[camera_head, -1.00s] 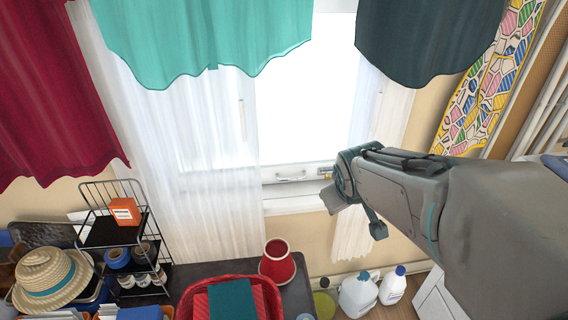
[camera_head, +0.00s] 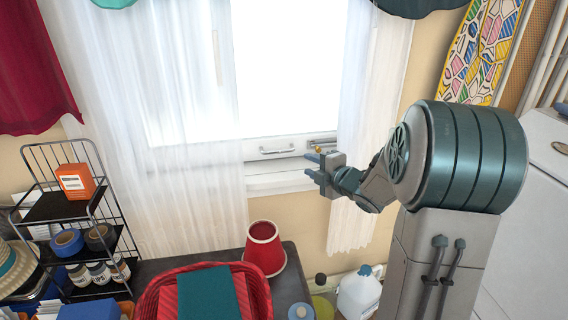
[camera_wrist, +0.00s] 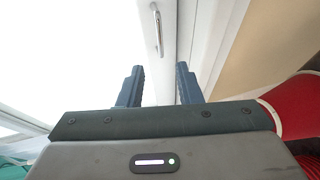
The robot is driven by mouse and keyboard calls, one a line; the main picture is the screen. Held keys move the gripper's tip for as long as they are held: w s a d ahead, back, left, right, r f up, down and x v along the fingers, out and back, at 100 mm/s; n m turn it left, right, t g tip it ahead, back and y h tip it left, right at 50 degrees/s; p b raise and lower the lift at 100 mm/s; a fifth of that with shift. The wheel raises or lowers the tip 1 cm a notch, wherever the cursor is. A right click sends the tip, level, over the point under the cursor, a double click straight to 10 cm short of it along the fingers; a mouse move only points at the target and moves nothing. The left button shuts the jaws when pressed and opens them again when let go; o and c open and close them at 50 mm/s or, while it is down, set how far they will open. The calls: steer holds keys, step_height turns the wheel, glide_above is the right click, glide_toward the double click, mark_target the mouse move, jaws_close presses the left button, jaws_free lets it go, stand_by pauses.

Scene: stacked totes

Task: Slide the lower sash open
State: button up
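The window's lower sash (camera_head: 215,150) is white, with bright glass above its bottom rail. A metal pull handle (camera_head: 277,150) sits on that rail, right of the left curtain; the handle also shows in the wrist view (camera_wrist: 157,28), ahead of the fingers. My gripper (camera_head: 310,166) is at the right of the handle, close to the sill and apart from the handle. In the wrist view my gripper (camera_wrist: 160,85) has its two fingers spread with nothing between them. A small brass-coloured piece (camera_head: 318,149) shows at the rail's right end, partly behind my gripper.
Sheer white curtains (camera_head: 195,110) hang at both sides of the window. Below stand a red bucket-like container (camera_head: 264,250), a red basket (camera_head: 150,300) and a wire rack (camera_head: 105,215). A white jug (camera_head: 358,292) stands lower right. A patterned ironing board (camera_head: 482,50) leans at right.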

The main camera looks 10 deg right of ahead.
mark_target(281, 151)
steer(key=b+x, duration=0.2)
steer(key=x, duration=1.1)
steer(key=shift+w+a+f+b, duration=0.1)
steer(key=shift+w+f+b, duration=0.05)
steer(key=shift+w+b, duration=0.15)
jaws_close()
